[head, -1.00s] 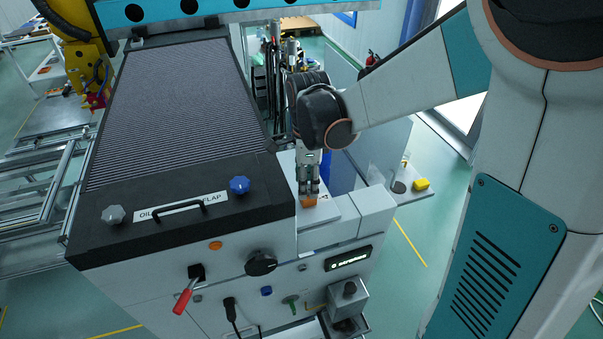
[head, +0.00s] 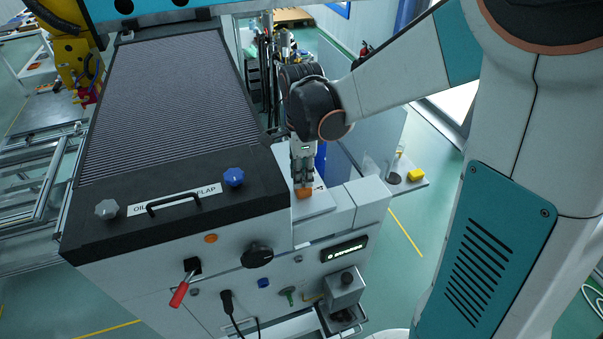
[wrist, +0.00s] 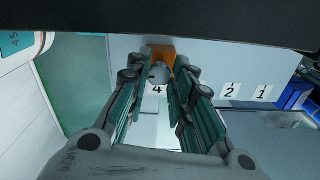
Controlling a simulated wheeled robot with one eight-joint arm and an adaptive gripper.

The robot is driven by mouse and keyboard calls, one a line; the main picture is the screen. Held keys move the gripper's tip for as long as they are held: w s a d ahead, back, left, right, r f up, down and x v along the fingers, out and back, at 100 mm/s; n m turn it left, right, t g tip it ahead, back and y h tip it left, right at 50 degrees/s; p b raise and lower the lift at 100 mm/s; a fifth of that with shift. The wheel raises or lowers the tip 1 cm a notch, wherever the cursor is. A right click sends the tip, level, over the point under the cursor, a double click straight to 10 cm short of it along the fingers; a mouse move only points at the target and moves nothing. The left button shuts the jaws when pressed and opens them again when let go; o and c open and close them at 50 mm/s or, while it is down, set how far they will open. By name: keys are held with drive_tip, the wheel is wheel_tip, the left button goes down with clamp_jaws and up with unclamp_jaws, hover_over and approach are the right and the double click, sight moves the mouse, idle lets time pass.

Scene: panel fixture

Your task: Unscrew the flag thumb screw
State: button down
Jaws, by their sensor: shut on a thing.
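The flag thumb screw appears to be the orange piece (head: 304,192) on the light ledge at the right of the machine. My gripper (head: 303,184) points down at it from above, its fingertips meeting the orange piece. In the wrist view the orange piece (wrist: 161,54) shows at the far end of the fingers, with a small grey round part (wrist: 159,73) in front of it. My gripper (wrist: 162,78) is shut on the screw there. The fingers hide part of the screw, and its thread cannot be seen.
White labels 2 (wrist: 231,90) and 1 (wrist: 263,92) lie beside the fingers. The black flap (head: 170,215) with its handle and knobs stands to the left. A red lever (head: 180,293), black knob (head: 257,255) and grey box (head: 345,285) project from the front panel.

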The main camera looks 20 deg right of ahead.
drive_tip(key=n+b, duration=0.2)
drive_tip(key=n, duration=0.2)
drive_tip(key=shift+s+f+n, duration=0.1)
drive_tip(key=shift+n, duration=0.3)
drive_tip(key=n+b, duration=0.1)
drive_tip(key=n, duration=0.3)
drive_tip(key=shift+b, duration=0.3)
drive_tip(key=n+b, duration=0.1)
drive_tip(key=n, duration=0.4)
drive_tip(key=n+b, duration=0.1)
drive_tip(key=n, duration=0.4)
drive_tip(key=shift+s+d, duration=0.1)
drive_tip(key=n+b, duration=0.1)
drive_tip(key=n, duration=0.4)
drive_tip(key=shift+d, duration=0.1)
drive_tip(key=n, duration=0.5)
drive_tip(key=n+b, duration=0.1)
drive_tip(key=n, duration=0.3)
drive_tip(key=shift+n, duration=0.4)
drive_tip(key=n, duration=0.4)
drive_tip(key=shift+n, duration=0.3)
